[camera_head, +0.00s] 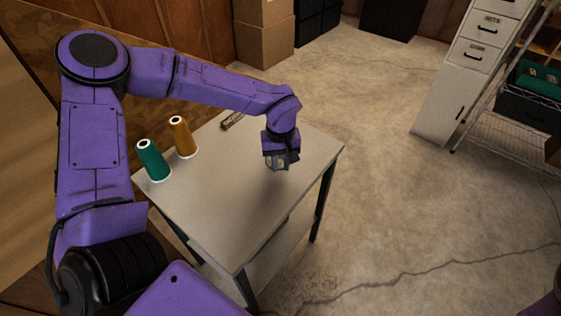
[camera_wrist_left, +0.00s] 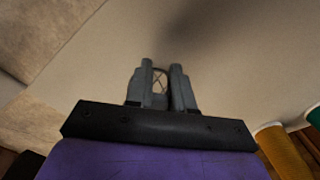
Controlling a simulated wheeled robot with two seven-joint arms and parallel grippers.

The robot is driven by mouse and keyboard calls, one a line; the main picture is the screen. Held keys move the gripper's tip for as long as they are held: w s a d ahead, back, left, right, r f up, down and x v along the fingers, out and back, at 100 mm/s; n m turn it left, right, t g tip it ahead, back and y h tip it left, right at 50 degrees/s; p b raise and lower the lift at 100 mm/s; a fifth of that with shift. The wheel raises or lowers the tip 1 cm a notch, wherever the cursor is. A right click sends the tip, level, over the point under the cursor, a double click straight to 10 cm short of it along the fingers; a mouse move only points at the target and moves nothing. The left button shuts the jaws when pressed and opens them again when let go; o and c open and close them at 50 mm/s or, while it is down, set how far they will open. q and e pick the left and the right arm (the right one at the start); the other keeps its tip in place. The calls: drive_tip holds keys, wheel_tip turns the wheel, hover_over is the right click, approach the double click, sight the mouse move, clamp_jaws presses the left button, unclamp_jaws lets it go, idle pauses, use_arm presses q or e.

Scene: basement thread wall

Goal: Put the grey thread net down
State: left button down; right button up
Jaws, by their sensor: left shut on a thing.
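My left gripper (camera_head: 281,161) hangs over the right part of the grey table (camera_head: 235,210). In the left wrist view its fingers (camera_wrist_left: 161,88) are nearly together, shut on the grey thread net (camera_wrist_left: 160,82). Only a small meshed piece of the net shows between the fingers; the rest is hidden. The table top lies beyond the fingertips. I cannot tell whether the net touches it. My right gripper is out of view.
A green thread cone (camera_head: 153,161) and an orange thread cone (camera_head: 182,137) stand upright at the table's left side. A small dark labelled piece (camera_head: 232,121) lies at the back edge. The table's middle and front are clear. A wire rack (camera_head: 505,140) stands farther right.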

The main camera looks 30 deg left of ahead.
use_arm(q)
drive_tip(key=shift+f, duration=0.15)
drive_tip(key=c, duration=1)
unclamp_jaws()
wheel_tip(320, 180, up, 12)
drive_tip(key=shift+r+p, duration=0.2)
drive_tip(key=shift+p, duration=0.2)
drive_tip(key=shift+s+f, duration=0.1)
